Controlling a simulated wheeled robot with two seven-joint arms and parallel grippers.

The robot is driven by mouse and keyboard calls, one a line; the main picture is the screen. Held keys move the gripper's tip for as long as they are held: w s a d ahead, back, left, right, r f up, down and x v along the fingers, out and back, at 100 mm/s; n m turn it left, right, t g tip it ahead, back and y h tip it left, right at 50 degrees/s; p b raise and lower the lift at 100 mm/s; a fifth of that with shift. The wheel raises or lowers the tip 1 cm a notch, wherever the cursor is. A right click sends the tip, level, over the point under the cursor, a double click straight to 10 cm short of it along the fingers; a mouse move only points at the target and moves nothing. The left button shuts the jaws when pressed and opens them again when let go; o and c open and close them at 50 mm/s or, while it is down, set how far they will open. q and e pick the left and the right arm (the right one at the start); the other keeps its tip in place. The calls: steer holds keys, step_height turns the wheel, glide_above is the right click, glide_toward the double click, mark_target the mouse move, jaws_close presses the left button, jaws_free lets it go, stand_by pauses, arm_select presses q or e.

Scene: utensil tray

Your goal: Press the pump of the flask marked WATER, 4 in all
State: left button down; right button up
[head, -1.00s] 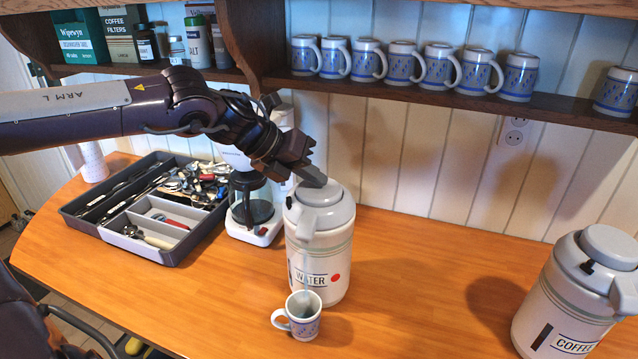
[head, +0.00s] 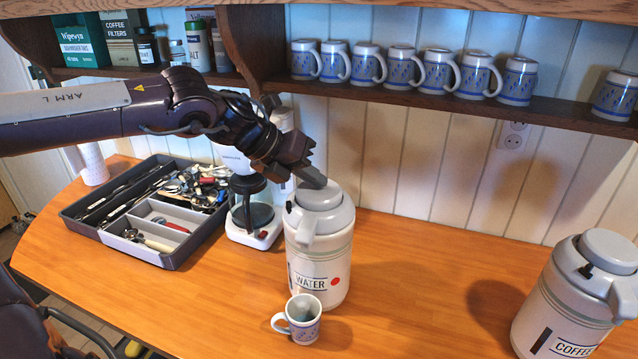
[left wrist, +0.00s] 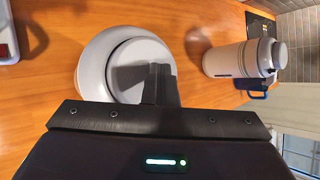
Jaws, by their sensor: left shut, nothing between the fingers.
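The flask marked WATER (head: 318,262) stands upright on the counter, pale grey with a red dot beside its label. Its round pump lid (head: 322,199) is on top and also shows in the left wrist view (left wrist: 126,62). My left gripper (head: 313,178) is shut and empty, its fingertips at the lid's top; I cannot tell if they touch it. In the left wrist view its dark fingers (left wrist: 160,84) overlap the lid. A blue-patterned mug (head: 302,326) stands in front of the flask under its spout; its fill is unclear. My right gripper is out of view.
A flask marked COFFEE (head: 567,315) stands at the right. A coffee maker (head: 254,226) and a utensil tray (head: 172,258) are left of the WATER flask. A shelf (head: 440,98) with several mugs runs along the wall. The counter between the flasks is clear.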

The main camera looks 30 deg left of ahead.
mark_target(313, 190)
arm_select(q)
steer(key=shift+r+p, duration=0.35)
steer(key=shift+r, duration=0.45)
steer(key=shift+r+p, duration=1.65)
steer(key=shift+r, duration=0.95)
steer(key=shift+f, duration=0.1)
